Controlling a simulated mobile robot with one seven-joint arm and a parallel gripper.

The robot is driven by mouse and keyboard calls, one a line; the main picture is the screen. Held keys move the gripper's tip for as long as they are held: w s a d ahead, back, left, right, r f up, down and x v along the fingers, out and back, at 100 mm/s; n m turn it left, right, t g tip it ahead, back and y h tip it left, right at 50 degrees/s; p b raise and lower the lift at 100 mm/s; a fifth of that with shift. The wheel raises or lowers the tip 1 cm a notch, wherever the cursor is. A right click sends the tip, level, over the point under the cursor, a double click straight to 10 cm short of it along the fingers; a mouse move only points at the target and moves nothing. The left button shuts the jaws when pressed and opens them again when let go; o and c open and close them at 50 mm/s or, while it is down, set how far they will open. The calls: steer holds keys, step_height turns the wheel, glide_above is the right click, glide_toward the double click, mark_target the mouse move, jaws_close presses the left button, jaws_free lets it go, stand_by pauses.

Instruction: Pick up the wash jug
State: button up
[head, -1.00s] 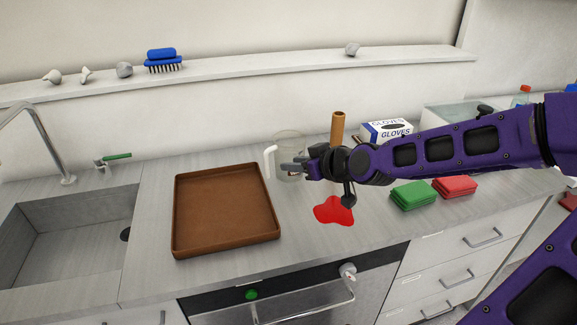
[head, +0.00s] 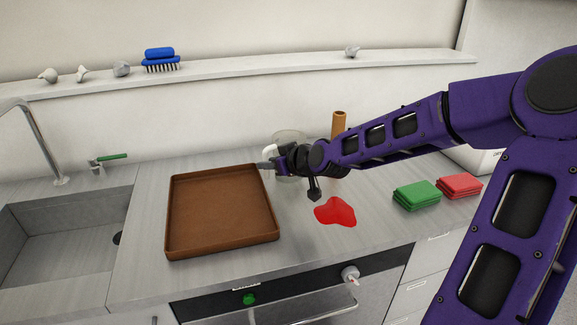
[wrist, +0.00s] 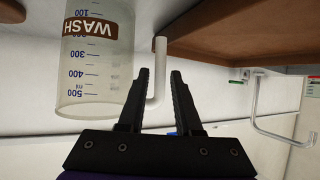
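The wash jug (head: 289,138) is a clear jug with a white handle, standing on the counter behind my gripper (head: 264,165), which hides part of it in the head view. In the wrist view the jug (wrist: 97,65) appears upside down at upper left, with a brown WASH label and blue volume marks. Its white handle (wrist: 160,65) shows between the two fingertips of my gripper (wrist: 160,72). The fingers are apart, with a gap beside the handle. I cannot tell whether the handle is fully within their depth.
A brown tray (head: 222,250) lies just left of the jug, close to my gripper. A red spill (head: 336,211) lies in front. A brown cylinder (head: 338,124) stands behind my arm. A sink (head: 65,230) is at far left.

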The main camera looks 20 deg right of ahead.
steer(key=shift+x, duration=1.25)
jaws_close()
stand_by(0.5)
